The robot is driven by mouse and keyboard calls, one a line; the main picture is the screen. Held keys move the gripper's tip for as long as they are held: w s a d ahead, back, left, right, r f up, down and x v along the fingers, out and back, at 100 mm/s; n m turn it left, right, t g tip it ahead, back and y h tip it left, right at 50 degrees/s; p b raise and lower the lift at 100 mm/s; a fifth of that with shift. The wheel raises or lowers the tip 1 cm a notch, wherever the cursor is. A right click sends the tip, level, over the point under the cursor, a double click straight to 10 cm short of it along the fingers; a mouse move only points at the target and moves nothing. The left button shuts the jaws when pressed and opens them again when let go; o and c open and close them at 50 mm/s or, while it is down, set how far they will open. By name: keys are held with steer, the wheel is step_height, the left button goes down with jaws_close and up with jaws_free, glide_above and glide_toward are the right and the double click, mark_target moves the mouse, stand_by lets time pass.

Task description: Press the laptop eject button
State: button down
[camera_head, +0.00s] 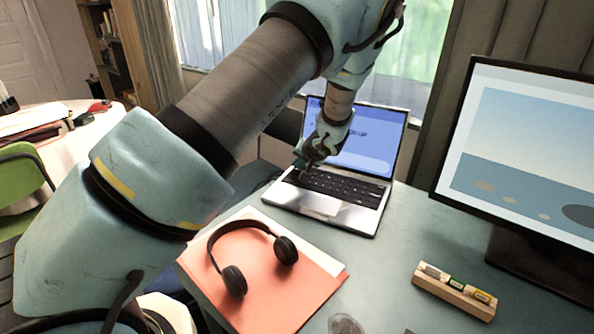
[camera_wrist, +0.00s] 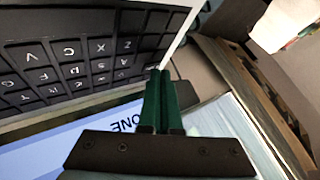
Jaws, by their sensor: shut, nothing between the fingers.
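An open silver laptop (camera_head: 378,217) stands on the blue-grey table, its blue screen lit. Its black keyboard (camera_head: 330,184) faces up and also fills the upper left of the wrist view (camera_wrist: 70,65). My gripper (camera_head: 302,167) is over the laptop's left side, near the keyboard's left edge. In the wrist view its green fingers (camera_wrist: 160,74) are together and empty, with the tips beside the keyboard corner and the laptop's pale side edge. I cannot tell whether they touch it. I cannot make out an eject button; the fingers may hide it. Part of the blue screen (camera_wrist: 60,150) shows below.
Black headphones (camera_head: 233,280) lie on a red folder (camera_head: 285,305) in front of the laptop. A large monitor (camera_head: 520,150) stands to the right. A wooden block with small coloured items (camera_head: 453,293) lies front right. The table between folder and block is mostly clear.

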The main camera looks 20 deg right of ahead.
stand_by(0.7)
steer(key=shift+r, duration=0.6)
steer(key=shift+r, duration=0.1)
steer(key=shift+r+p, duration=0.85)
steer(key=shift+r, duration=1.6)
steer(key=shift+a, duration=0.1)
